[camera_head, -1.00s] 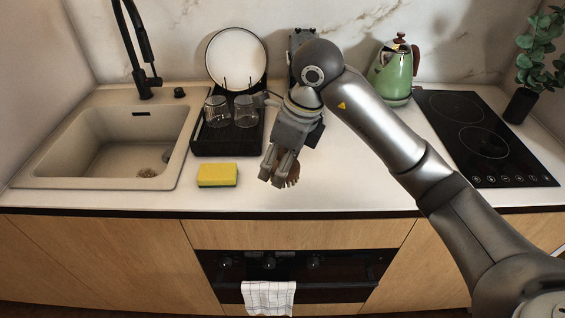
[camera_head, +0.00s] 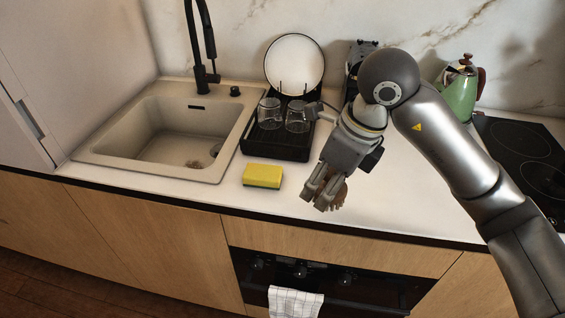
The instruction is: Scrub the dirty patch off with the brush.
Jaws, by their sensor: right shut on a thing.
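My right gripper (camera_head: 318,199) is shut on the brush (camera_head: 340,195), a brown wooden piece that shows beside and behind the fingers. The fingers hide most of it. The gripper is above the counter's front part, to the right of the sponge. A small brown dirty patch (camera_head: 215,150) shows on the right side of the sink basin's inside, near the drain (camera_head: 193,164). The brush is well to the right of it, outside the sink. My left gripper is not in view.
A yellow-green sponge (camera_head: 262,176) lies on the counter (camera_head: 222,193) between sink (camera_head: 105,150) and gripper. Behind it, a black rack (camera_head: 262,147) holds glasses and a plate (camera_head: 294,64). A black tap (camera_head: 190,50) rises behind the sink. A green kettle (camera_head: 458,95) and hob (camera_head: 530,155) are right.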

